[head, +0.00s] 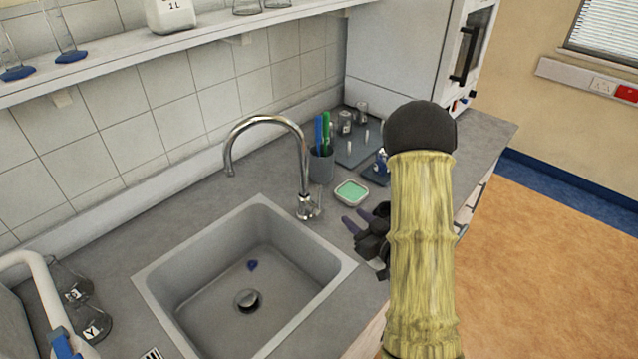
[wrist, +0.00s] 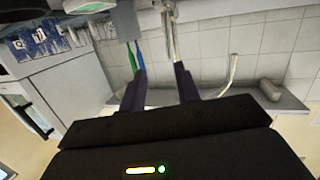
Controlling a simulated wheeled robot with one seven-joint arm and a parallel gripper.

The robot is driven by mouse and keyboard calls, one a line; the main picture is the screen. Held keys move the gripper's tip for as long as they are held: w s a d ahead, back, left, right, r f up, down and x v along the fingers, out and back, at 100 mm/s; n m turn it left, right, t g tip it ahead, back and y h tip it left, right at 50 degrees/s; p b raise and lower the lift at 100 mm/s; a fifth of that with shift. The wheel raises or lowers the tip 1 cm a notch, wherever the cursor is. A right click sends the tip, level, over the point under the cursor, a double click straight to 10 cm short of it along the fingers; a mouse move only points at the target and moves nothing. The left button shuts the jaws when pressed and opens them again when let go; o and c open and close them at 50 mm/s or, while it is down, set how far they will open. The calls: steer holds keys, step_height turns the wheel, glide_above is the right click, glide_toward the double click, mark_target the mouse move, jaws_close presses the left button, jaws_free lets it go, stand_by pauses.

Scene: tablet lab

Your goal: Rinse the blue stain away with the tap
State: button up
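A small blue stain (head: 252,265) lies on the floor of the grey sink (head: 330,277), behind the round drain. The chrome gooseneck tap (head: 305,165) stands at the sink's back right corner, with its spout over the sink. A small lever (head: 318,208) is at its base. No water shows coming from the spout. My gripper (head: 359,220) is to the right of the tap, over the counter by the sink's right edge, apart from the lever. In the wrist view my gripper (wrist: 160,82) has its fingers apart with nothing held, and the tap (wrist: 168,22) shows between and beyond them.
A dish with a green sponge (head: 351,192) sits close behind my gripper. A rack (head: 357,150) with glassware is behind. Flasks (head: 90,322) stand left of the sink. The space above the sink is clear.

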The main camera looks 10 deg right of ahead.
mark_target(319, 200)
steer(key=shift+s+r+t+y, duration=0.35)
steer(key=shift+s+t+y, duration=0.25)
steer(key=shift+s+y, duration=0.25)
steer(key=shift+w+a, duration=0.1)
steer(key=shift+w, duration=0.1)
steer(key=p+x, duration=0.5)
steer(key=x, duration=1.2)
steer(key=shift+w+p, duration=0.1)
steer(key=shift+p, duration=0.25)
jaws_close()
